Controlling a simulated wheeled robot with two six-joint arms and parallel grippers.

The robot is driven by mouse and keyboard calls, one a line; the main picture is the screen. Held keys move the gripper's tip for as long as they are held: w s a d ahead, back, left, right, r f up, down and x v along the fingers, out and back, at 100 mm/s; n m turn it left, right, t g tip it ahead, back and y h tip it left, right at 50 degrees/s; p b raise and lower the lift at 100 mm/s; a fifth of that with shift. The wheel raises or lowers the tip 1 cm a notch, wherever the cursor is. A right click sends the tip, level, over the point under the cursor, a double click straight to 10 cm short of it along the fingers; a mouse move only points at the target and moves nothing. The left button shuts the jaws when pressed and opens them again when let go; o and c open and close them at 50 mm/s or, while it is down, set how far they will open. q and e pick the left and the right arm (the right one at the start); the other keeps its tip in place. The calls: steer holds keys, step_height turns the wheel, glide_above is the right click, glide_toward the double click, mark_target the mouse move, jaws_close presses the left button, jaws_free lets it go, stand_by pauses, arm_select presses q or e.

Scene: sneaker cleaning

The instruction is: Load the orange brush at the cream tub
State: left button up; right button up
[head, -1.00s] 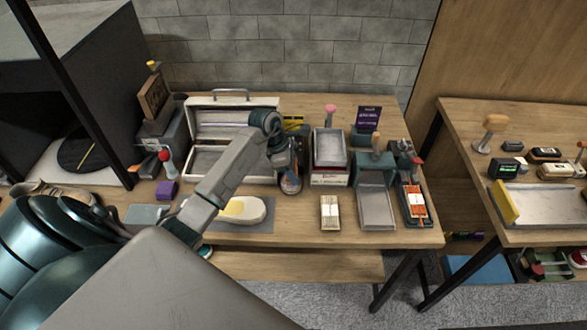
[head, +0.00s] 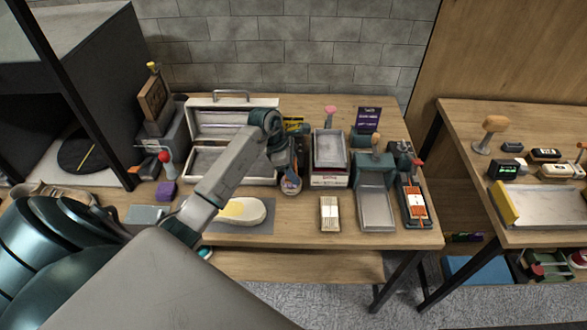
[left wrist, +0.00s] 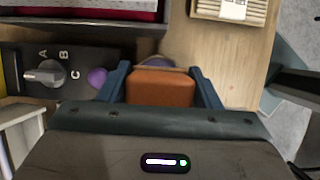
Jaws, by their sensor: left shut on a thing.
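My left gripper (left wrist: 160,78) is shut on the orange brush (left wrist: 160,90), a block-shaped orange-brown body between its two blue fingers. The brush's underside is hidden from the wrist camera. Just beyond the brush, part of a round rim with a dark purplish inside (left wrist: 158,62) shows; it looks like the cream tub, mostly covered. In the head view the left gripper (head: 287,160) points down over a small round tub with a label (head: 291,186), in front of the open white case. I cannot tell whether the brush touches the tub's contents. My right gripper is not in view.
A dark panel with a knob marked A, B, C (left wrist: 45,72) and a purple button (left wrist: 97,77) lies left of the gripper in the wrist view. A wood-coloured bundle (head: 330,213) and a shoe on a grey mat (head: 262,228) flank the tub. Bare tabletop lies between them.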

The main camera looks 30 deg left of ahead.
arm_select(q)
steer(key=shift+r+p, duration=1.1)
steer(key=shift+r, duration=2)
steer(key=shift+f, duration=0.1)
